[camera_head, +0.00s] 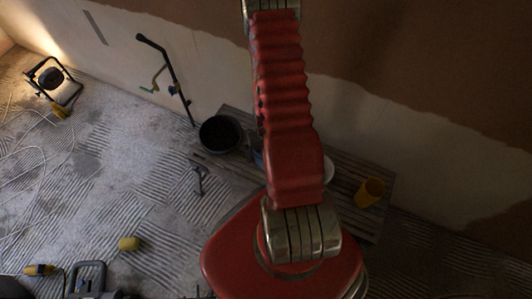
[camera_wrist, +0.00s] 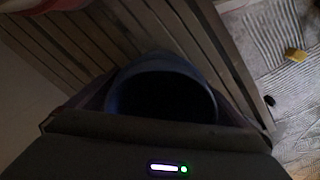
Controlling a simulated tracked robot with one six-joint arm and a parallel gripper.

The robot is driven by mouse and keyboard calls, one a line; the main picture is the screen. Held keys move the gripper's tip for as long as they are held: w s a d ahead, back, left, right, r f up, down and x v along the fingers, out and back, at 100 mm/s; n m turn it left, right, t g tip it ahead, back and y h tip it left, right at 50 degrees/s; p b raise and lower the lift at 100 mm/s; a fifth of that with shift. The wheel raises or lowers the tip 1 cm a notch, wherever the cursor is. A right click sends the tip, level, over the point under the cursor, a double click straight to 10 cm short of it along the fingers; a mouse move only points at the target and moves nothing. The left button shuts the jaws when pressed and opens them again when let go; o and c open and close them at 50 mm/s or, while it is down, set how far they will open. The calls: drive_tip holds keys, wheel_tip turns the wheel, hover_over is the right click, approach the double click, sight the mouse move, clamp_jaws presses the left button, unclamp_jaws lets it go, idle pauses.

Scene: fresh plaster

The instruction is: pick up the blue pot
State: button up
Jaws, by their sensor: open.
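The blue pot (camera_wrist: 165,66) is in the middle of the wrist view, its round dark mouth facing the camera. Its lower part is hidden behind the dark gripper body. My gripper (camera_wrist: 163,92) is open, with a dark finger showing at each side of the pot; whether they touch it I cannot tell. In the head view my red arm covers most of that spot, and only a small bluish patch (camera_head: 258,158) shows at its left edge. My gripper's tips are hidden there.
The slatted wooden bench (camera_head: 345,209) runs along the plastered wall. A work lamp (camera_head: 52,82) and cables lie on the left floor. A yellow object (camera_head: 129,243) lies nearer.

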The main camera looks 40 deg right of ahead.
drive_tip(key=shift+f, duration=1)
drive_tip(key=shift+c, duration=0.2)
drive_tip(key=c, duration=1.2)
drive_tip(key=shift+o, duration=0.2)
drive_tip(key=shift+r, duration=0.2)
wheel_tip(320, 180, up, 10)
drive_tip(key=shift+f, duration=0.15)
